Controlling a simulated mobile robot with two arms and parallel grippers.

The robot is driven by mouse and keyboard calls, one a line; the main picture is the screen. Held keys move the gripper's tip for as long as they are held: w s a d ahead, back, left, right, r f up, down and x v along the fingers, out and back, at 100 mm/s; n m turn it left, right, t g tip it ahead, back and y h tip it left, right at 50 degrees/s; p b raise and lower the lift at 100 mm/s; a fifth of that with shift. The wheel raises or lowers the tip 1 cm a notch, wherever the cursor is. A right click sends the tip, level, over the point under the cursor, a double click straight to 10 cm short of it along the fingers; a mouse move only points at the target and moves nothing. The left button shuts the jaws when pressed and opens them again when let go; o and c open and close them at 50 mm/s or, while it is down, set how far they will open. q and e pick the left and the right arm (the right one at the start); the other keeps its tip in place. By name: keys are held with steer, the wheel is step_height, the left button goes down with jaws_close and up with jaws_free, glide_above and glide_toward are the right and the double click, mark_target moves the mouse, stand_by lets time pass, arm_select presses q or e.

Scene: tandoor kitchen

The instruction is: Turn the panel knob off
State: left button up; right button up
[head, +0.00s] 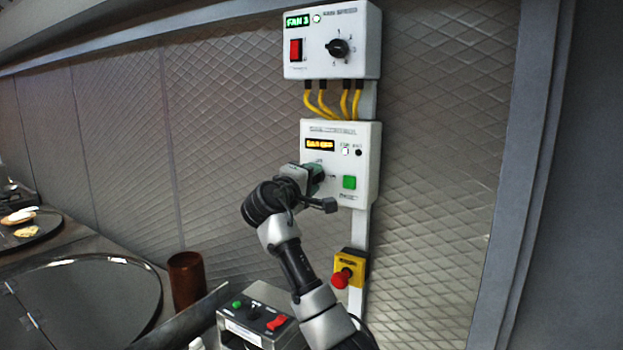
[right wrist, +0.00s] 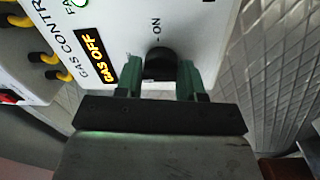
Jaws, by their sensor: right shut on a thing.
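The gas control panel (head: 367,145) is a white box on the wall in the head view, with an amber display (head: 320,144) and a green button (head: 349,182). In the right wrist view the display (right wrist: 96,60) reads "GAS OFF". The black panel knob (right wrist: 158,60) sits between the green fingers of my right gripper (right wrist: 160,75), beside an "ON" mark. In the head view my right gripper (head: 314,178) is at the panel's left side, shut on the knob and hiding it. My left gripper is not in view.
Above is a fan panel (head: 365,30) with its own black knob (head: 338,48) and red switch, joined by yellow cables (head: 325,100). Below are a red emergency button (head: 342,278) and a switch box (head: 252,318). A brown cup (head: 186,279) stands at left.

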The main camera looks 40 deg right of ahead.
steer(key=shift+f, duration=0.15)
steer(key=o, duration=0.9)
steer(key=shift+w+a, duration=0.1)
steer(key=shift+a, duration=0.1)
steer(key=b+v, duration=0.5)
steer(key=v, duration=0.5)
steer(key=shift+a, duration=0.3)
